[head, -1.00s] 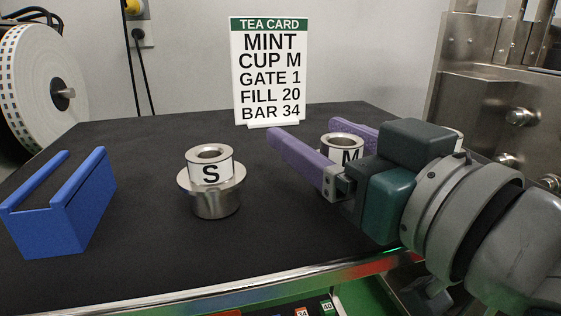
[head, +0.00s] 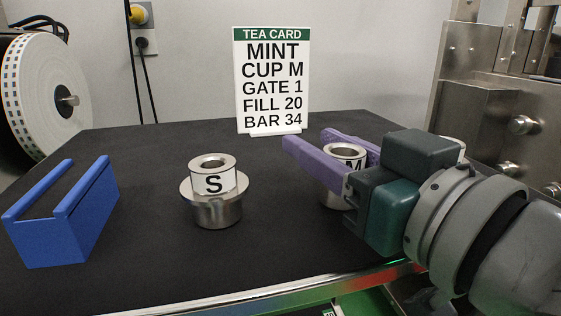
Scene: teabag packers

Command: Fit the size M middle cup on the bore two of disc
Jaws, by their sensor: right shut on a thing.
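The M cup (head: 333,192) is a steel cup with a white band and a black M, upright on the dark table right of centre. My right gripper (head: 308,139) reaches in from the right with its purple fingers on either side of the cup's upper part, shut on it. The near finger covers part of the cup and its letter. I cannot tell whether the cup still touches the table. My left gripper is not in view. The disc and its bore two are not visible.
The flanged S cup (head: 215,209) stands left of my right gripper. A blue slotted block (head: 75,225) is at the left. A tea card (head: 271,85) reading CUP M stands at the back. Another cup (head: 457,143) is mostly hidden behind my gripper. Steel machinery (head: 475,100) bounds the right.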

